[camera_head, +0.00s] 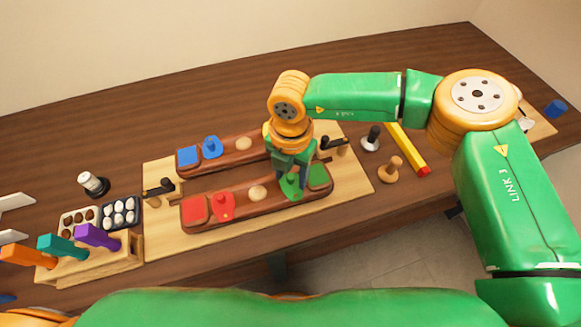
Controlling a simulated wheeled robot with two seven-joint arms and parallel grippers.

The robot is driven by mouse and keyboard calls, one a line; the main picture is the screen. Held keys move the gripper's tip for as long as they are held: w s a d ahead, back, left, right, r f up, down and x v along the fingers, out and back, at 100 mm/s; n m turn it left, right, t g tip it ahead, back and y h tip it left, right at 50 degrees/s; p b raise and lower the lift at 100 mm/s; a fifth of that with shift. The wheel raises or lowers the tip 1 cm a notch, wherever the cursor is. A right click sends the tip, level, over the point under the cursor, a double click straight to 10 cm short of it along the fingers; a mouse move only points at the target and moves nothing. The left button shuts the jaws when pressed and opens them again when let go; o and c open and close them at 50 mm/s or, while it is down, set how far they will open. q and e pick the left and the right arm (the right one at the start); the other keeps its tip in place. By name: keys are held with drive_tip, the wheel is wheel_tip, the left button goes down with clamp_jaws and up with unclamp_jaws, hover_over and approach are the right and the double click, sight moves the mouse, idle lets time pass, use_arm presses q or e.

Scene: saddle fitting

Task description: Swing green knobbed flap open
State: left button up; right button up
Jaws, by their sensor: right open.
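The green knobbed flap (291,188) is at the right part of the near brown wooden tray (250,212), beside a green square piece (319,177). My right gripper (291,176) comes down from above onto the flap, its fingers open around or just above the knob. The gripper hides part of the flap and knob, so I cannot tell whether they touch. The flap appears to lie low in the tray. My left gripper is not in view.
The near tray also has a red knobbed flap (223,206) and a round wooden piece (257,192). A far tray (223,159) has a blue knobbed flap (211,147). Black-handled clamps (159,188) stand at the board's left. A wooden knob (390,170) and yellow bar (405,147) lie right.

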drive_tip(key=shift+w+f, duration=0.25)
drive_tip(key=shift+w, duration=0.1)
drive_tip(key=shift+s+r, duration=0.1)
drive_tip(key=shift+s, duration=0.1)
clamp_jaws()
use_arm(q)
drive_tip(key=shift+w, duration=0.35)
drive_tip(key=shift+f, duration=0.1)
